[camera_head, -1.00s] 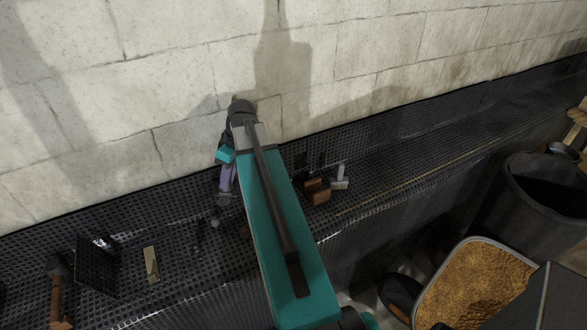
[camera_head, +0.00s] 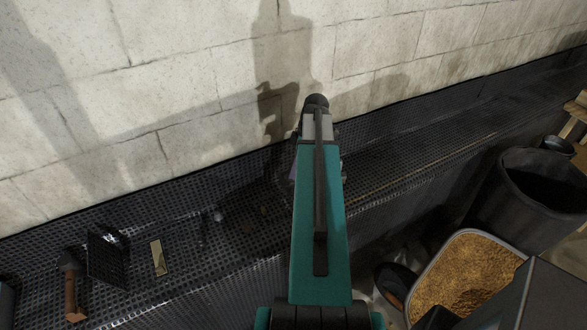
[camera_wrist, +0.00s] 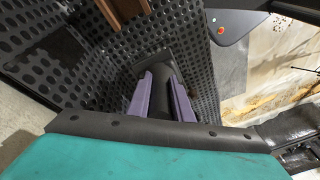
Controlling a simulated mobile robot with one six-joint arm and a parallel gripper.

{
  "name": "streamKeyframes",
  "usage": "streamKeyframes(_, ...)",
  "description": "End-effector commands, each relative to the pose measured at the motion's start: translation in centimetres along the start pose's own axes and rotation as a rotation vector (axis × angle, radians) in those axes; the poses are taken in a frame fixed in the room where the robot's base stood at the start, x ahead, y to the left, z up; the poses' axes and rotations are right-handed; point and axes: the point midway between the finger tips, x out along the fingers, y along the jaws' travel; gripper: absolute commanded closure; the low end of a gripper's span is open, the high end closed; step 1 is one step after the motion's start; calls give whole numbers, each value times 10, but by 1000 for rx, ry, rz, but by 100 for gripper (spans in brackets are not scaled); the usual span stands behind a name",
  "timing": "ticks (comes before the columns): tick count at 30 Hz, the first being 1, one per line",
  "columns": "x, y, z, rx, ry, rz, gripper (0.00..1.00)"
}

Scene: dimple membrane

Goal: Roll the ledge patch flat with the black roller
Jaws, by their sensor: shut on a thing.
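My gripper (camera_wrist: 160,98) shows in the wrist view with its two purple fingers closed on a black cylinder (camera_wrist: 158,103), which looks like the black roller's handle. A dark shape continues beyond the fingertips, over or close to the dimpled black membrane; I cannot tell if it touches. In the head view the teal arm hides most of the gripper, and only a sliver of purple (camera_head: 293,172) shows at its left side. The dimpled ledge (camera_head: 190,205) runs along the wall's foot. I cannot clearly pick out the ledge patch.
On the ledge at left are a brown-handled tool (camera_head: 72,290), a black square piece (camera_head: 107,258) and a tan strip (camera_head: 158,257). A tub of golden grains (camera_head: 470,275) and a black bin (camera_head: 540,190) stand at right.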

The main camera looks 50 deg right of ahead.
Motion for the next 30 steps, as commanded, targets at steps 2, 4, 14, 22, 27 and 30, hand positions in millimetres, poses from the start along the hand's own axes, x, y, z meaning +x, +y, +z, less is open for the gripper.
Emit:
streamKeyframes(2, 0, 0, 0, 0, 0, 0, 100)
streamKeyframes(4, 0, 0, 0, 0, 0, 0, 100)
streamKeyframes(14, 9, 2, 2, 1, 1, 1, 100)
streamKeyframes(22, 26, 5, 7, 1, 3, 1, 100)
streamKeyframes(27, 29, 5, 8, 1, 3, 1, 100)
streamKeyframes(30, 29, 5, 8, 1, 3, 1, 100)
